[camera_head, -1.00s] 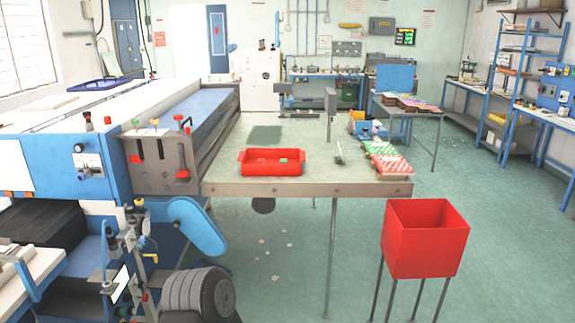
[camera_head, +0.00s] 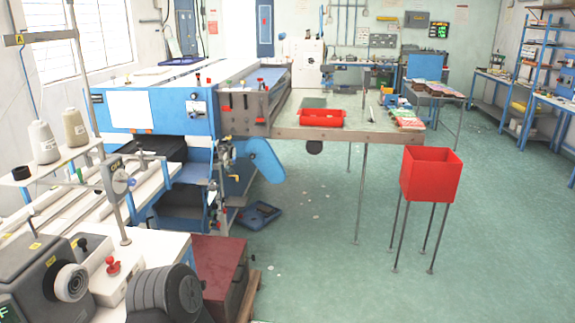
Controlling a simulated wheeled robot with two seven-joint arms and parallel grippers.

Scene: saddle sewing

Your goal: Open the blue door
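A tall blue door-like panel (camera_head: 265,28) with a framed inset stands at the far back wall. A second narrow blue panel (camera_head: 187,32) stands to its left at the back, beside hanging cables. Both are far off and cut by the top of the view; I cannot tell which is the door, and their handles are too small to make out. Neither of my grippers is in view.
A long blue machine (camera_head: 155,110) and bench with spools (camera_head: 43,142) fill the left. A worktable (camera_head: 345,133) with a red tray (camera_head: 322,119) stands mid-view. A red bin on legs (camera_head: 430,175) stands right. A dark red cabinet (camera_head: 218,275) is near. Green floor (camera_head: 325,280) is open.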

